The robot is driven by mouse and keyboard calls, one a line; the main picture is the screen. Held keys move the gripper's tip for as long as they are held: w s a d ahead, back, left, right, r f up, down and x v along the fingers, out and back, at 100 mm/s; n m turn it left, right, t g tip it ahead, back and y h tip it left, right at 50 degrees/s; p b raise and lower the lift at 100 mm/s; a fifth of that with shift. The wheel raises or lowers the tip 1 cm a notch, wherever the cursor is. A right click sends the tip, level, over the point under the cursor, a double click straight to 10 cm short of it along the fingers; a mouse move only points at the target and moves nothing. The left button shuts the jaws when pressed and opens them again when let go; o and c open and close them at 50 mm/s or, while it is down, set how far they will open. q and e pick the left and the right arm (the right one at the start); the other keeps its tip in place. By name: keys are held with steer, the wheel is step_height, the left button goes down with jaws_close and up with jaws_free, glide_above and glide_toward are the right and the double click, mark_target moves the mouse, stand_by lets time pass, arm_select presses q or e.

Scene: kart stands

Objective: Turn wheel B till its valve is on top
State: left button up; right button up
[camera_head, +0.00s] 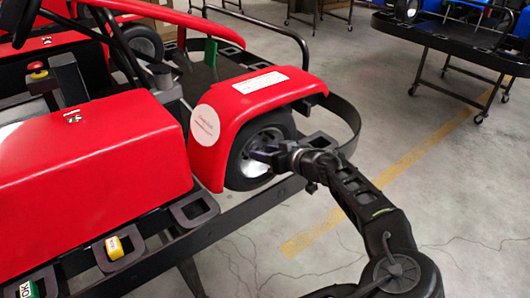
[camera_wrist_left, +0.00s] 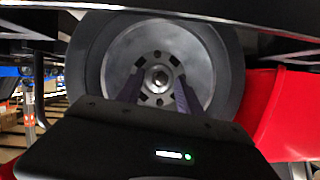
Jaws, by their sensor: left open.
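A wheel (camera_head: 240,168) with a black tyre and a silver rim sits under the red fender of the kart. It also shows in the left wrist view (camera_wrist_left: 160,42), with a central nut and dark slots around it. My left gripper (camera_head: 262,155) is at the hub in the head view. In the left wrist view its two fingers (camera_wrist_left: 157,92) are apart, one on each side of the central nut, with nothing gripped. I cannot tell whether they touch the rim. I cannot make out a valve or a letter on the wheel. My right gripper is not in view.
The red fender (camera_head: 262,92) arches over the wheel, and a black bumper bar (camera_head: 348,118) curves around beside it. A black side rail (camera_head: 240,214) with square holders runs below. Another kart stand (camera_head: 445,40) is at the back right. The floor (camera_head: 480,170) at the right is clear.

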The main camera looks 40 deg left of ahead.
arm_select(q)
jaws_close()
stand_by(1.3)
